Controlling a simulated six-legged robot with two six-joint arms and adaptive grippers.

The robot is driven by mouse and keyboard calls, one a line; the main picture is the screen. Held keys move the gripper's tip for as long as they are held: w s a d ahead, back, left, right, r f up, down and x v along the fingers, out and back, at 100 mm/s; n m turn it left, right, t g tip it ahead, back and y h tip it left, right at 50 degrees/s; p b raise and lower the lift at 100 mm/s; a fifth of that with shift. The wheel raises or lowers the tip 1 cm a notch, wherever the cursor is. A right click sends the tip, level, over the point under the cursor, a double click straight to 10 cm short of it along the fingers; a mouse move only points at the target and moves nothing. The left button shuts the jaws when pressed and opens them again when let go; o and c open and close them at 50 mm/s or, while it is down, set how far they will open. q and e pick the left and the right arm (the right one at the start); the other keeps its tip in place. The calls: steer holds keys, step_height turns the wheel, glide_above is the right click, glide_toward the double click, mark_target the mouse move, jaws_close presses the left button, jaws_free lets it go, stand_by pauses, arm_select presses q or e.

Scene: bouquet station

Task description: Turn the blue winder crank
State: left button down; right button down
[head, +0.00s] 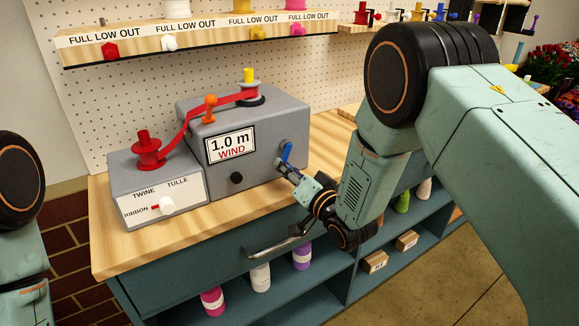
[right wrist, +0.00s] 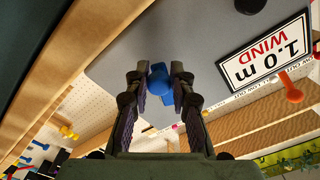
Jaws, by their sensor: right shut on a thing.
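The grey winder box (head: 262,135) stands on the wooden bench top, with a label reading "1.0 m WIND". Its blue crank (head: 286,152) is on the box's right part, the arm tilted up. My right gripper (head: 286,170) reaches it from the lower right. In the right wrist view the blue crank knob (right wrist: 160,80) sits between the two fingers of my right gripper (right wrist: 163,84), which are closed on it. Much of the crank behind the knob is hidden. My left gripper is out of view; only part of my left arm shows at the left edge.
A smaller grey box (head: 160,187) with a red spool (head: 148,152) and a selector stands left of the winder. A red ribbon (head: 190,120) runs between them past an orange guide. A drawer handle (head: 275,245) sticks out below my right gripper. Shelves with bottles are underneath.

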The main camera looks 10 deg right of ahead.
steer(key=shift+w+r+m, duration=0.1)
steer(key=shift+r+m, duration=0.1)
steer(key=shift+m, duration=0.1)
steer(key=c, duration=1.6)
jaws_free()
steer(key=o, duration=0.4)
steer(key=shift+f, duration=0.15)
steer(key=v, duration=1.2)
